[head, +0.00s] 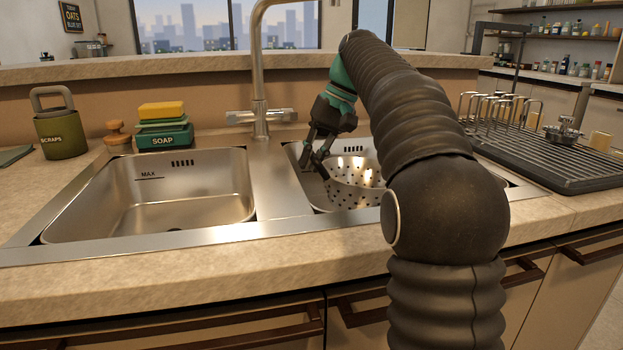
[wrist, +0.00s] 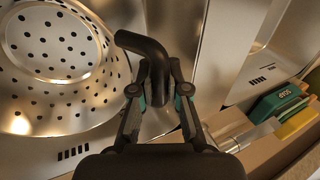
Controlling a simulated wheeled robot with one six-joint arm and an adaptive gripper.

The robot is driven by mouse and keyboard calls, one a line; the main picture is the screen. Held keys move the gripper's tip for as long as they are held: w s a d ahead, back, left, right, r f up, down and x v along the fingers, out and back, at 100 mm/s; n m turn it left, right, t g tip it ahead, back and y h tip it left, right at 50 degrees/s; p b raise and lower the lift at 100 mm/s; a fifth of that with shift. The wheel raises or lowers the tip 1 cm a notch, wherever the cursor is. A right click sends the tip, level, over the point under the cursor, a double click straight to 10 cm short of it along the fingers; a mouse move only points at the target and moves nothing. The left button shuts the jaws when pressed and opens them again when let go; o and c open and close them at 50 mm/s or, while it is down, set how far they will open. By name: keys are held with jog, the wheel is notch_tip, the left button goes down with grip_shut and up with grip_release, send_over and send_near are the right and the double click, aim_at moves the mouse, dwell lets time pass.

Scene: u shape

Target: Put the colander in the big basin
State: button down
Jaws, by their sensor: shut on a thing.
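The colander (head: 355,180) is a shiny metal bowl with round holes, seen at the right basin (head: 300,160). I cannot tell whether it rests on that basin's floor or hangs just above it. My gripper (head: 318,152) is at the colander's left side, shut on its dark curved handle. In the wrist view my gripper (wrist: 160,88) has the dark handle (wrist: 145,45) between its fingers, and the perforated colander (wrist: 60,50) fills the left. The left basin (head: 155,190) is wide, marked MAX, and empty. My arm hides part of the right basin and the colander's right side.
The tall faucet (head: 260,70) stands behind the divider between the basins. A soap box with sponges (head: 165,130), a wooden brush (head: 118,135) and a green scraps bin (head: 60,130) stand behind left. A drying rack (head: 540,140) is at the right.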

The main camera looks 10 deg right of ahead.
jog(key=shift+a+f+b, duration=0.1)
jog(key=shift+f+b, duration=0.45)
jog(key=shift+f, duration=1.55)
jog(key=c, duration=1.2)
grip_release()
jog(key=shift+o, duration=0.2)
jog(key=p+v, duration=0.2)
jog(key=v, duration=1)
jog(key=shift+a+r, duration=0.1)
